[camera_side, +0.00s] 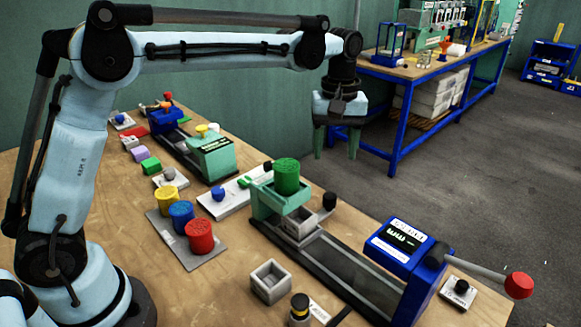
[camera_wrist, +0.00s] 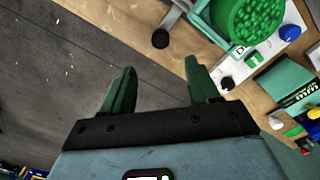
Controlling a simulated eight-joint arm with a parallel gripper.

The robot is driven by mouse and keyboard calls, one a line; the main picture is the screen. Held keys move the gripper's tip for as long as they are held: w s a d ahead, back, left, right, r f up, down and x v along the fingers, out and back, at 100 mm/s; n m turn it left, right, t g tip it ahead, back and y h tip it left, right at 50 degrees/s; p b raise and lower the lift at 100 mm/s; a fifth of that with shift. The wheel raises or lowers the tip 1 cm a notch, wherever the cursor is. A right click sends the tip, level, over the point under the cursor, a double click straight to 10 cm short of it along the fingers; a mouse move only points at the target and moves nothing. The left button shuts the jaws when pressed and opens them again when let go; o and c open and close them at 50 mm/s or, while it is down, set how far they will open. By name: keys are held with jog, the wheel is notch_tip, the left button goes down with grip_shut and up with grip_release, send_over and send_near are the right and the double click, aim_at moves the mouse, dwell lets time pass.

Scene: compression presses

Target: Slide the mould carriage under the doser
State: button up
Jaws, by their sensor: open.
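The doser is a teal frame (camera_side: 268,200) carrying a round green canister (camera_side: 287,177) of green granules; the canister also shows at the top of the wrist view (camera_wrist: 245,30). The mould carriage appears to be the grey block (camera_side: 300,223) on the dark rail at the doser's foot, with a black knob (camera_side: 328,202) standing out at its side.
A blue press (camera_side: 400,245) with a red-ended lever (camera_side: 518,285) stands at the rail's near end. Yellow, blue and red pots (camera_side: 199,235) stand on a grey mat left of the doser. A grey open box (camera_side: 270,281) stands in front. A second teal machine (camera_side: 212,155) is farther back.

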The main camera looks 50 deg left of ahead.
aim_at(330, 196)
notch_tip(330, 196, down, 12)
jog(key=shift+r, duration=0.25)
dwell(0.3)
grip_shut()
